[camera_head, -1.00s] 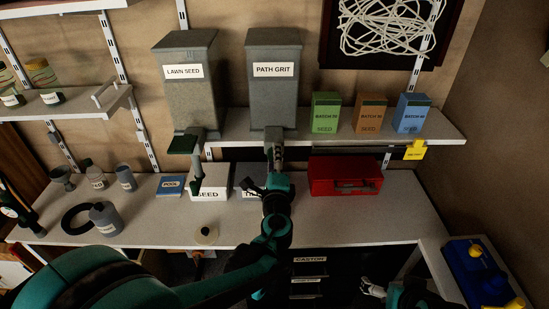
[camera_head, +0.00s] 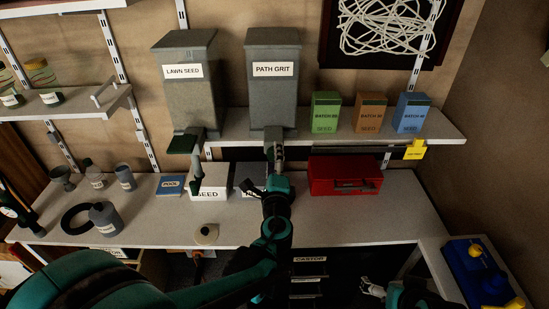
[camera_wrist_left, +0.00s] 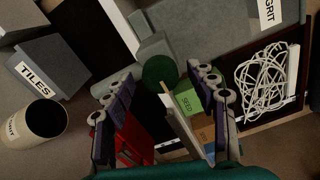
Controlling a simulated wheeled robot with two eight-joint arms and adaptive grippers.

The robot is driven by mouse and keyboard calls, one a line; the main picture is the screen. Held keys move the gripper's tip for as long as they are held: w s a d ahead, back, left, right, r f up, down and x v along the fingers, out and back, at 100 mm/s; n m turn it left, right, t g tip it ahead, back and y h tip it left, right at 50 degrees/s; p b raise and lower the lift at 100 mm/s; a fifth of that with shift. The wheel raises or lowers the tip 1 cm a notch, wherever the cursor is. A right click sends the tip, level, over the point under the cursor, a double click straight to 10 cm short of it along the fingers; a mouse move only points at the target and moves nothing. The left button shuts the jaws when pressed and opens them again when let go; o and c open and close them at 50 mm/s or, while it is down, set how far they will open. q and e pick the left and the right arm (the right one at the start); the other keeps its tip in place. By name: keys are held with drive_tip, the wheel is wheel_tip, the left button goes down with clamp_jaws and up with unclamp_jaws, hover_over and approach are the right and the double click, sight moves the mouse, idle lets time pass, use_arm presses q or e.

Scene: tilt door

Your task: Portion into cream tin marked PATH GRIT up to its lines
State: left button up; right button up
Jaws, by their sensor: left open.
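The grey PATH GRIT dispenser (camera_head: 273,95) stands on the wall shelf; part of it, with GRIT on its label, shows in the left wrist view (camera_wrist_left: 215,25). My left gripper (camera_head: 275,152) is just below it, hiding its outlet in the head view. In the left wrist view the gripper (camera_wrist_left: 163,103) is open, with a dark green round part (camera_wrist_left: 160,70) ahead between its fingers. A cream tin (camera_wrist_left: 38,122) with a dark open top is at the left; its label is not clearly readable. My right gripper (camera_head: 372,288) is low at the right, its jaw opening unclear.
The LAWN SEED dispenser (camera_head: 188,85) stands to the left. Green (camera_head: 325,112), brown (camera_head: 368,113) and blue (camera_head: 411,113) boxes share the shelf. A red case (camera_head: 345,176) and a white SEED box (camera_head: 208,184) are on the bench.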

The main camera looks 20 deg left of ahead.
use_arm(q)
drive_tip(key=v, duration=1.1)
drive_tip(key=shift+s, duration=0.2)
drive_tip(key=s+a+f+n+g, duration=0.5)
drive_tip(key=a+f+n+g, duration=0.25)
drive_tip(key=a+n, duration=0.2)
drive_tip(key=s+d+f+n+g+h, duration=0.3)
drive_tip(key=s+d+n+h, duration=0.2)
drive_tip(key=s+n, duration=0.3)
drive_tip(key=shift+f, duration=0.35)
drive_tip(key=shift+w, duration=0.1)
idle(0.4)
